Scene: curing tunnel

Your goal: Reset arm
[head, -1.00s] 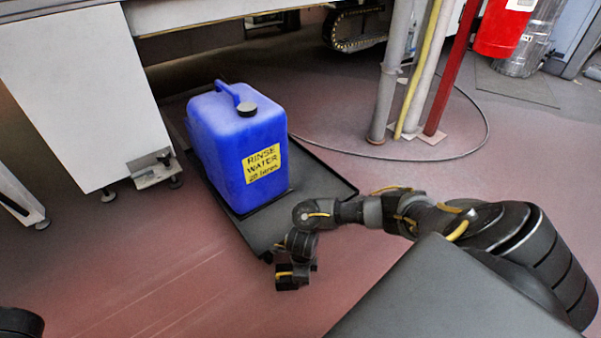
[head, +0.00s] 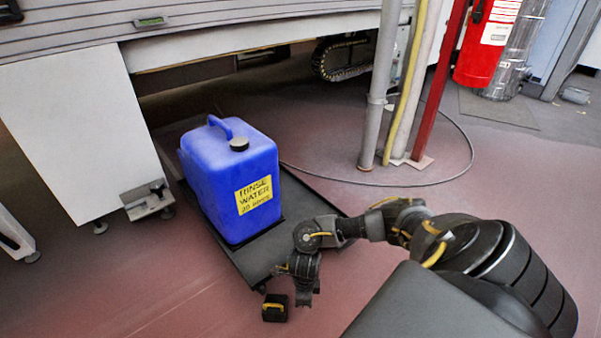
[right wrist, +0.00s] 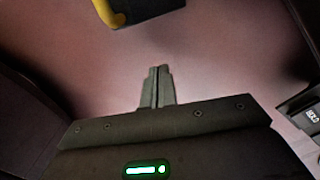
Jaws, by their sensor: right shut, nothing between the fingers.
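My right arm comes in from the right in the head view and bends down at its end. Its gripper (head: 304,299) hangs in front of the black tray. In the right wrist view its two fingers (right wrist: 157,72) are together with nothing between them. A small black block with a yellow handle (head: 274,309) is on the floor just left of the gripper. It also shows at the top of the right wrist view (right wrist: 145,8), apart from the fingertips. My left gripper is not in view.
A blue rinse water can (head: 232,185) stands on a black tray (head: 318,188) beyond the gripper. Pipes (head: 378,90), a loose cable (head: 440,183) and a red extinguisher (head: 487,45) are at the back right. A white cabinet (head: 70,130) is at left. The front-left floor is clear.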

